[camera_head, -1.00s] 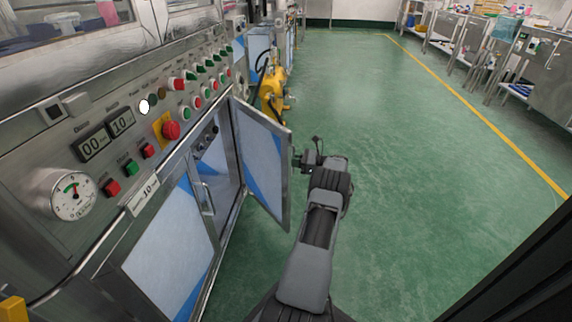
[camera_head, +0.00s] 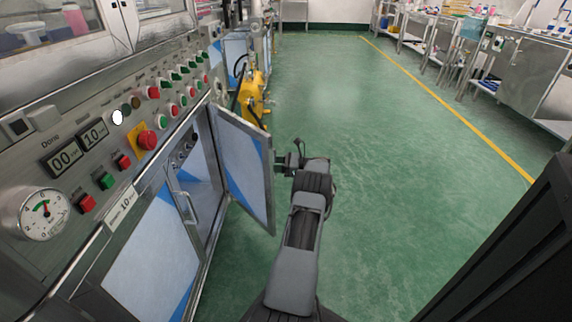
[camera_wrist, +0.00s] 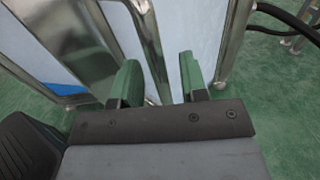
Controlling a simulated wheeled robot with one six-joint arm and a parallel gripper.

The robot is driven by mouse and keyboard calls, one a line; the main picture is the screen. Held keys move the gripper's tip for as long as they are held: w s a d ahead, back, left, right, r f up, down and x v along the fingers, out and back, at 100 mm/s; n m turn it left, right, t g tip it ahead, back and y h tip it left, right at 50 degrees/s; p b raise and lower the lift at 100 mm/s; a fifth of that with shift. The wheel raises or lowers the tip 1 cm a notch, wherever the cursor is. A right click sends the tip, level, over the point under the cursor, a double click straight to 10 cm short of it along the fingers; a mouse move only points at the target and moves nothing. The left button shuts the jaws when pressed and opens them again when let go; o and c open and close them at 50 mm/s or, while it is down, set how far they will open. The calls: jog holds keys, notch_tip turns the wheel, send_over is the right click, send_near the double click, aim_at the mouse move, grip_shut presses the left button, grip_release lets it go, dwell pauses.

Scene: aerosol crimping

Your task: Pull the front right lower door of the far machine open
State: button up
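The lower right door (camera_head: 243,165) of the machine on the left stands swung well out from its cabinet, a pale panel with blue in a metal frame. The cabinet's dark inside shows behind it. My gripper (camera_head: 281,163) is just right of the door's free edge, its fingers hard to make out there. In the wrist view my gripper (camera_wrist: 160,78) has its two green fingers apart. A narrow metal bar (camera_wrist: 150,45), perhaps the door handle, runs between them. Whether either finger touches it, I cannot tell. A pale panel (camera_wrist: 204,30) with a metal edge lies just beyond.
The neighbouring left door (camera_head: 150,258) is shut, with an upright handle. Above it is the control panel (camera_head: 105,150) with a gauge and buttons. A yellow device (camera_head: 253,95) stands on the floor beyond the open door. Green floor (camera_head: 400,190) is clear to the right, with benches farther off.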

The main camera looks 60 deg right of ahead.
jog(key=p+v, duration=0.1)
jog(key=v, duration=1.2)
jog(key=shift+p, duration=0.35)
jog(key=shift+s+d, duration=0.15)
